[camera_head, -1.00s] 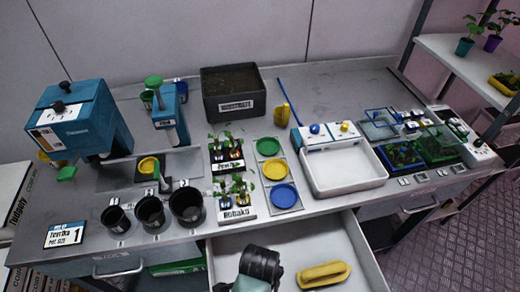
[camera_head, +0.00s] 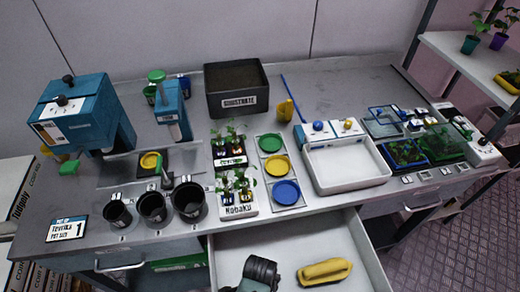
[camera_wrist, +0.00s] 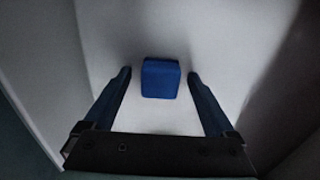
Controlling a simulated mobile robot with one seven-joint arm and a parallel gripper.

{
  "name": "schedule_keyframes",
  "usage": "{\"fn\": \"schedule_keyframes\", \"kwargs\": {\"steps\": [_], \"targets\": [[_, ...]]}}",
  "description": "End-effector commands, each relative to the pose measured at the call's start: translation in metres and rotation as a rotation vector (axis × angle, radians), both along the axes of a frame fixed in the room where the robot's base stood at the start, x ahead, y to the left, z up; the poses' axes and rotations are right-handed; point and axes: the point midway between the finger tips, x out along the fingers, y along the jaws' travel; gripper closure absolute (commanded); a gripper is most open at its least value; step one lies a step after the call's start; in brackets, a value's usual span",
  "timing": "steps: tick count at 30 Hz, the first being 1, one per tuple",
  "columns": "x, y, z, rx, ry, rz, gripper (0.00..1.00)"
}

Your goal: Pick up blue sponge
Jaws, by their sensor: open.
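The blue sponge (camera_wrist: 160,78) is a small blue block lying on a pale, flat surface in the wrist view. My gripper (camera_wrist: 160,80) is open, with one blue finger on each side of the sponge and a gap to both. I cannot tell how high the fingertips are above the surface. In the head view, part of my arm (camera_head: 260,272) reaches into the open white drawer (camera_head: 345,238) at the front of the bench. The sponge and the fingertips are hidden there.
A yellow object (camera_head: 324,271) lies in the drawer to the right of my arm. Drawer walls rise close around the gripper. Black pots (camera_head: 153,207), a plant rack (camera_head: 238,208) and a white basin (camera_head: 345,165) stand on the bench above.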

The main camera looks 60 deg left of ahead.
Motion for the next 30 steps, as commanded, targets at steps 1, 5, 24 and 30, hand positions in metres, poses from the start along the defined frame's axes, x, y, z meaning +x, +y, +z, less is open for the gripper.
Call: {"fn": "schedule_keyframes", "kwargs": {"steps": [1,5,24,30], "targets": [[0.0,0.0,0.0,0.0,0.0,0.0,0.1],[0.0,0.0,0.0,0.0,0.0,0.0,0.32],[0.0,0.0,0.002,0.0,0.0,0.0,1.0],[0.001,0.0,0.018,0.001,-0.002,-0.001,1.0]]}}
